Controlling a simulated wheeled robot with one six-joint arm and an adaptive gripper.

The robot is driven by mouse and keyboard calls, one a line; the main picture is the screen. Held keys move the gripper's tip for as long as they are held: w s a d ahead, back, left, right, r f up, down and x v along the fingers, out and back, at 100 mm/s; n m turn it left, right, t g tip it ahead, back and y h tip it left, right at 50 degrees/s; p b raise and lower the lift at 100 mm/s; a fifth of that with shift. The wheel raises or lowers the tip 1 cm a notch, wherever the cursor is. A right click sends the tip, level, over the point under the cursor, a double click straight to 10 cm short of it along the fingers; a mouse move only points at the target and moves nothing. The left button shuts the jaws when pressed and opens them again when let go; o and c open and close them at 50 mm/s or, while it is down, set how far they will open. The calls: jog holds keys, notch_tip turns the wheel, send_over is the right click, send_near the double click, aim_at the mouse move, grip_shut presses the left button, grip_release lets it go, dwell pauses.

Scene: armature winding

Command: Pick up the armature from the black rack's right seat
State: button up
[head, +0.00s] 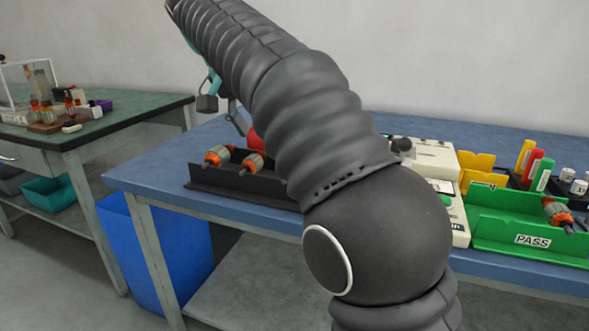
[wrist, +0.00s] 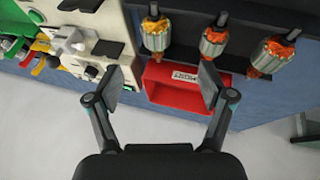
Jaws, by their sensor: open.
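The black rack (head: 240,187) stands on the blue bench in the head view. Two armatures with orange windings, one at the left (head: 217,155) and one beside it (head: 252,162), show in it; my arm hides the rack's right part. In the wrist view the rack (wrist: 185,55) holds three armatures: one nearest the white instrument (wrist: 155,35), a middle one (wrist: 213,38) and a far one (wrist: 277,55). My gripper (wrist: 163,86) is open and empty, apart from the armatures, with its fingers over the red bin's sides. It partly shows behind my arm in the head view (head: 222,112).
The red bin (wrist: 172,95) lies beside the rack. A white instrument (head: 428,157) stands right of the rack, then a yellow bin (head: 480,165) and a green PASS tray (head: 500,222) holding an armature (head: 556,212). A green-topped table (head: 130,118) stands at far left.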

jog(key=shift+d+b+x, duration=0.15)
jog(key=shift+b+x, duration=0.45)
jog(key=shift+x, duration=2.55)
jog(key=shift+d+b+x, duration=0.15)
jog(key=shift+b+x, duration=0.45)
jog(key=shift+x, duration=2.55)
jog(key=shift+r, duration=0.15)
jog(key=c, duration=1.4)
grip_shut()
jog(key=shift+r, duration=0.1)
